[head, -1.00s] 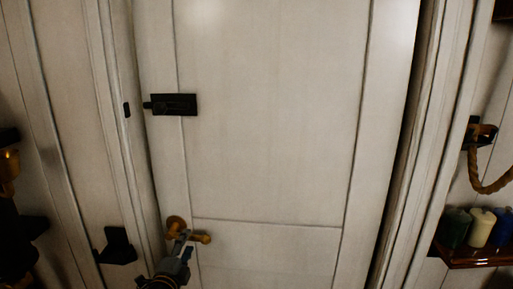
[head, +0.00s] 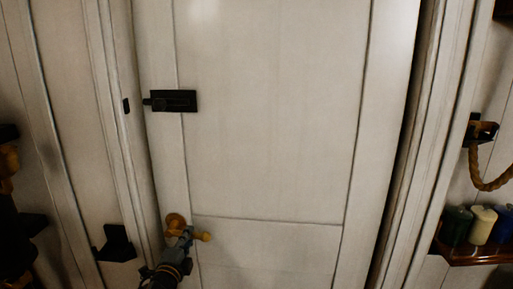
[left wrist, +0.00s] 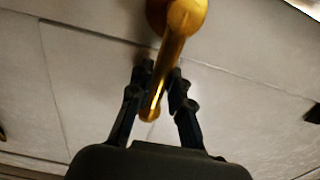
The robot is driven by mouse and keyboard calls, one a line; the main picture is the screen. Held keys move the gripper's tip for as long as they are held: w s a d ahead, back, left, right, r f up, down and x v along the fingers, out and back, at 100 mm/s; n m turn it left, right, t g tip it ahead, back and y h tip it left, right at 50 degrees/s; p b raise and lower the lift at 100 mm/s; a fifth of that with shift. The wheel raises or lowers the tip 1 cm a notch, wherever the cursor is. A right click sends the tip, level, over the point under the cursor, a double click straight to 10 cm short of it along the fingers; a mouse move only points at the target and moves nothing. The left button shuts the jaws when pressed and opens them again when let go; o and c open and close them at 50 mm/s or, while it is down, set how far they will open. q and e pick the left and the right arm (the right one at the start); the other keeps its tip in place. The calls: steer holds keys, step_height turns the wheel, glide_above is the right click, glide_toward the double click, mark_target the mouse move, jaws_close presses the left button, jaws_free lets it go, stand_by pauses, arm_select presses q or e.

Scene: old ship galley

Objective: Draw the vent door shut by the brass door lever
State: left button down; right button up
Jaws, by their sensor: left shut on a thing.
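The white vent door (head: 270,120) fills the middle of the head view. A narrow dark gap shows along its right edge. The brass door lever (head: 203,236) sits low on the door's left side, with a round rose. My left gripper (head: 184,240) is at the lever in the head view. In the left wrist view the brass lever (left wrist: 176,45) comes down between the two dark fingers of my left gripper (left wrist: 160,95), which are shut on it. My right gripper does not show.
A black bolt (head: 175,101) is on the door's upper left, with a small black keeper (head: 126,106) on the frame. A black bracket (head: 117,244) stands left of the door. At right are a rope (head: 487,183) and a shelf (head: 470,256) with coloured candles.

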arm_select(q)
steer(key=shift+n+y, duration=0.5)
steer(key=shift+y, duration=0.3)
steer(key=s, duration=0.5)
steer(key=shift+d, duration=0.3)
steer(key=shift+s+f, duration=0.15)
steer(key=shift+f, duration=0.1)
steer(key=c, duration=1.7)
jaws_free()
steer(key=o, duration=0.7)
steer(key=shift+s+r, duration=0.2)
steer(key=shift+p, duration=0.35)
